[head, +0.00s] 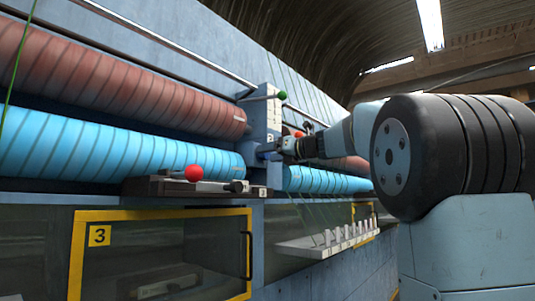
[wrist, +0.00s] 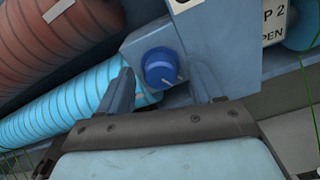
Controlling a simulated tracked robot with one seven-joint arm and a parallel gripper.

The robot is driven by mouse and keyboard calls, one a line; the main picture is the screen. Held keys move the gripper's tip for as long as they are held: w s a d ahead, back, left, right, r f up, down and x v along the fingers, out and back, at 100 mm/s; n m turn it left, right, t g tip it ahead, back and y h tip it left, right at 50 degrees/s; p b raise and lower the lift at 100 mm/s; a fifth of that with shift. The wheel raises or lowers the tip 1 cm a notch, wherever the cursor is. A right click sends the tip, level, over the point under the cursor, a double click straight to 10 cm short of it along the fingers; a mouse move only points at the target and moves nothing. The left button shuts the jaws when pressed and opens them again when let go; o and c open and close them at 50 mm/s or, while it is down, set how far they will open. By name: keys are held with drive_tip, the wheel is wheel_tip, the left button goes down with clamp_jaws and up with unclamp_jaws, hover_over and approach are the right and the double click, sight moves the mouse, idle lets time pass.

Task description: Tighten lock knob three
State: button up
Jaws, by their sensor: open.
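A round blue knob (wrist: 162,68) with a pale pointer line sits on a blue-grey block (wrist: 150,38) in the wrist view. No number shows on the knob; a white label above it is cut off by the frame's top edge. My gripper (wrist: 161,76) is open, with one finger on each side of the knob and clear gaps to both. The fingertips look close to the block's face; contact cannot be told. In the head view my gripper (head: 277,148) is at the upright post (head: 262,115), and the knob is not clearly visible there.
Red-brown rollers (head: 130,90) and light blue rollers (head: 110,150) run beside the post. A red ball handle (head: 194,173) on a dark slide and a green ball handle (head: 282,95) stick out nearby. A yellow-framed door marked 3 (head: 100,236) and a shelf with pegs (head: 325,243) lie below.

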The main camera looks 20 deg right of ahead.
drive_tip(key=shift+w+a, duration=0.25)
drive_tip(key=shift+w, duration=0.15)
drive_tip(key=c, duration=1)
drive_tip(key=shift+a, duration=0.15)
drive_tip(key=shift+c, duration=0.4)
